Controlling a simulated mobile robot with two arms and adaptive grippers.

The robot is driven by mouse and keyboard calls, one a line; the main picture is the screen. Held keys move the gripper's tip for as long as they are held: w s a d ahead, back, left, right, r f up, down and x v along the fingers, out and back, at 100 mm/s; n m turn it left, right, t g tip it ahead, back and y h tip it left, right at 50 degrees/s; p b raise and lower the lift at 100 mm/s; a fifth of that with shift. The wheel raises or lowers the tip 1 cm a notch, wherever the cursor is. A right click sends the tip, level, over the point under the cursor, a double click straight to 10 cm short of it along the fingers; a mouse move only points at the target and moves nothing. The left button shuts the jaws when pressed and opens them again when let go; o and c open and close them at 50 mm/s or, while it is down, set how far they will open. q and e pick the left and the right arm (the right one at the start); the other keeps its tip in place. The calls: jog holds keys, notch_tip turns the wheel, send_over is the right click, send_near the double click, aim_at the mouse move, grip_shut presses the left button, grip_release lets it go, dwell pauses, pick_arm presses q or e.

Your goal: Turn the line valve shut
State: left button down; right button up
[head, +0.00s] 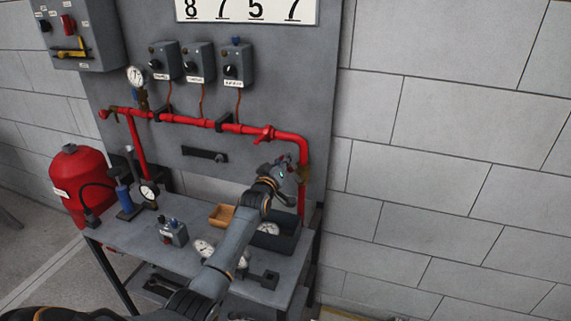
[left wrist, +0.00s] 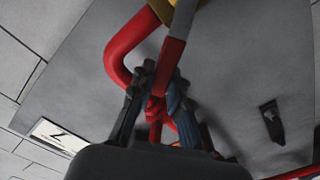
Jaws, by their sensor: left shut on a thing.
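The line valve has a brass body (head: 304,174) on the vertical red pipe at the right side of the grey panel. In the left wrist view its brass body (left wrist: 184,16) shows at the top, with the red lever (left wrist: 171,58) running down from it. My left gripper (head: 286,163) is at the valve; in the left wrist view its fingers (left wrist: 156,88) are shut on the red lever. The fingers hide the lever's end. The lever is hard to make out in the head view. My right gripper is in neither view.
The red pipe (head: 190,121) crosses the panel, with another red valve handle (head: 264,134) on it. Below stands a bench (head: 128,238) with a dark bin (head: 284,242), an orange tray (head: 222,215) and gauges. A red tank (head: 79,182) stands left.

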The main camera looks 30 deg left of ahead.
pick_arm(q)
jog(key=a+f+n+b, duration=0.3)
jog(key=f+n+b, duration=0.4)
jog(key=n, duration=0.4)
jog(key=shift+s+a+b, duration=0.25)
jog(key=shift+s+b, duration=0.05)
jog(key=shift+s, duration=0.1)
jog(key=shift+f, duration=0.1)
jog(key=c, duration=1.3)
grip_release()
jog(key=shift+d, duration=0.15)
jog(key=shift+o, duration=0.2)
